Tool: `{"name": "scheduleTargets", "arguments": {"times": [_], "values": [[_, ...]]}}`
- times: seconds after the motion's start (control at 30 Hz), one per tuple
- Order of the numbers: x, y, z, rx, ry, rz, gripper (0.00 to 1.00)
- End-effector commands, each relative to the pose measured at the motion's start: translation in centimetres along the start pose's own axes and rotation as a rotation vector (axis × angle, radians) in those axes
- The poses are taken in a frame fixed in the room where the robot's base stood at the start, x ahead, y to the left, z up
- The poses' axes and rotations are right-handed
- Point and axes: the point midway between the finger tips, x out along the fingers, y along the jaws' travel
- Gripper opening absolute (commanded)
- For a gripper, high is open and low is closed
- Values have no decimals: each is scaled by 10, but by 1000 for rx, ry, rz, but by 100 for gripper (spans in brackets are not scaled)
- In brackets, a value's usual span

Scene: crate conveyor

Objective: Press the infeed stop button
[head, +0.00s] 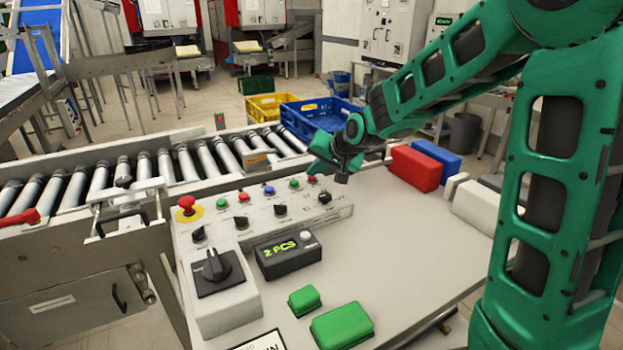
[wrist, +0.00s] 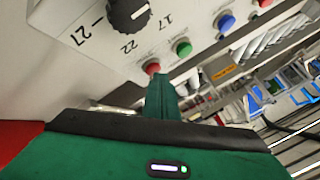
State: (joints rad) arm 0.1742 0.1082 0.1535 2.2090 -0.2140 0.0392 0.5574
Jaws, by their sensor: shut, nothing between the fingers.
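The control panel (head: 262,217) carries a row of small buttons and black knobs. At the row's right end are a green button (head: 293,184) and a red button (head: 312,180); their labels are not readable. My gripper (head: 314,170) is shut and empty, just above and behind that red button. In the wrist view, the closed fingertips (wrist: 159,80) are right beside the red button (wrist: 152,67), with the green button (wrist: 183,48) to its right. I cannot tell whether they touch the red button. Another red button (head: 243,197) sits farther left.
A red emergency mushroom (head: 187,203) on yellow is at the panel's left. A roller conveyor (head: 160,165) runs behind the panel, with a blue crate (head: 310,122) and yellow crate (head: 265,108) beyond.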

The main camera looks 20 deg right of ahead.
Motion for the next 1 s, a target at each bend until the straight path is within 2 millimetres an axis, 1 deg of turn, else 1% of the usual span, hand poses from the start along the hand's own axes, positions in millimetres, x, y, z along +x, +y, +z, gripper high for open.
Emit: {"name": "scheduleTargets", "arguments": {"times": [0.4,0.8,1.0], "values": [[1,1,1,0,-2,1,0],[-11,-7,-7,1,-1,1,0],[-11,-8,-8,1,-1,1,0]]}}
